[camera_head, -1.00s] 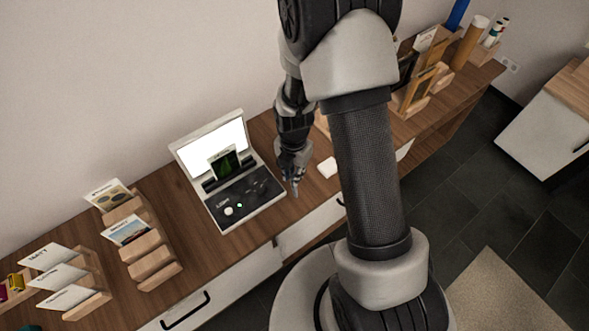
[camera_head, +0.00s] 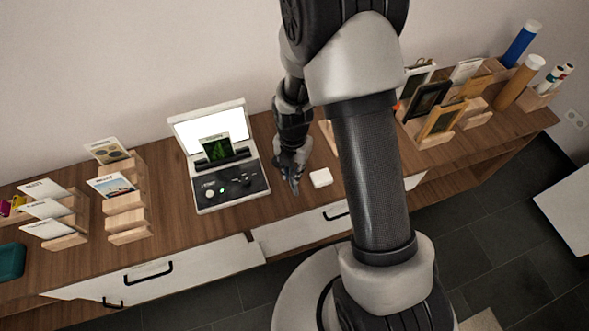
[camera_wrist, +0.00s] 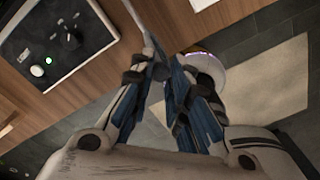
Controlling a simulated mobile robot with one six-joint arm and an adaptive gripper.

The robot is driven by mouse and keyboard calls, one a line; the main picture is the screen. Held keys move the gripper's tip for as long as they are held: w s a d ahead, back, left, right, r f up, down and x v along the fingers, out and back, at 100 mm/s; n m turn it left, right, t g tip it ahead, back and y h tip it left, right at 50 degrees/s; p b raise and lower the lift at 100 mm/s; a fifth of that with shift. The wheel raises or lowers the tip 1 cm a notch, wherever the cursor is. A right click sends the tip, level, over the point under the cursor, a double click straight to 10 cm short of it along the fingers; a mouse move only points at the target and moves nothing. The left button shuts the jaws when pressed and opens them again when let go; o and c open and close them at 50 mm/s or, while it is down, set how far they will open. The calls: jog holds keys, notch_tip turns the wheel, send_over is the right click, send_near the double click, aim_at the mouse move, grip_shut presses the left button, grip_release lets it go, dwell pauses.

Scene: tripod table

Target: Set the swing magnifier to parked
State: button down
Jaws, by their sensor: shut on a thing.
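A viewing station with a lit white upright screen (camera_head: 212,127) and a dark control panel (camera_head: 240,186) stands on the wooden counter. Its panel also shows in the wrist view (camera_wrist: 18,45), with a dark knob, a white knob and a green light. My gripper (camera_head: 294,188) is low over the counter, just right of the panel. In the wrist view my gripper (camera_wrist: 168,68) is shut on a thin grey bar (camera_wrist: 139,18) that runs up and out of the top edge. This looks like the swing magnifier's handle or arm; its lens is not visible.
A card (camera_head: 215,147) stands before the screen. A small white block (camera_head: 321,178) lies just right of my gripper. Wooden card racks (camera_head: 128,222) stand at left; framed pictures (camera_head: 428,98) and tubes (camera_head: 519,84) at right. The counter's front edge is close.

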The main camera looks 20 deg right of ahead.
jog(key=c, duration=1.5)
grip_release()
jog(key=shift+d, duration=0.15)
notch_tip(320, 180, up, 12)
jog(key=shift+r, duration=0.1)
